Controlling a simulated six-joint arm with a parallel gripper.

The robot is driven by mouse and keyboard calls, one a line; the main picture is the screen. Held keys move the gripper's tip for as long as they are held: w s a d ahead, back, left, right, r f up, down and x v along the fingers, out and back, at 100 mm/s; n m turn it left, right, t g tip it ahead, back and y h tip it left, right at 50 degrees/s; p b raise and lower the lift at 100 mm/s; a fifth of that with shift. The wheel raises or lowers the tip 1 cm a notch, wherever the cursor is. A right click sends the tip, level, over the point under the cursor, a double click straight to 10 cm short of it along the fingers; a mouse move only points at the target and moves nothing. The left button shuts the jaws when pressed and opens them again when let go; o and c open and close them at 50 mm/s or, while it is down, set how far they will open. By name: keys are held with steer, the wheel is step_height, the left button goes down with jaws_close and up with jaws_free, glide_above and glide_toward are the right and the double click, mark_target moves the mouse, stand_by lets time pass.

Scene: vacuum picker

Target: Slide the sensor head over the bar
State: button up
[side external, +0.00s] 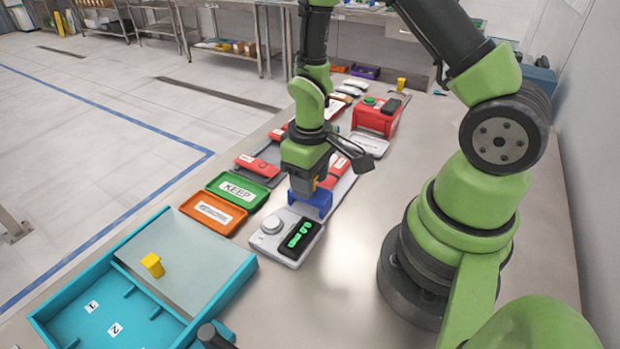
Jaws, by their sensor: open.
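My gripper (311,205), with blue jaws, points down just behind a silver device (271,245) with a round white knob and a green-lit dark display. The jaws are open. I see nothing clearly held, though the space between them is partly hidden. Red bar-shaped pieces lie on grey mats behind my gripper; one (258,166) is to its left and another (333,171) is partly hidden by the arm. I cannot tell which thing is the sensor head or which is the bar.
A green KEEP tray (262,202) and an orange tray (188,206) stand left of the device. A red box (372,121) stands farther back. The table right of the device is clear up to my base.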

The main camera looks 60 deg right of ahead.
steer(key=shift+f, duration=0.2)
jaws_close()
steer(key=d, duration=1.1)
jaws_free()
steer(key=shift+r, duration=0.1)
step_height(320, 180, up, 10)
stand_by(0.3)
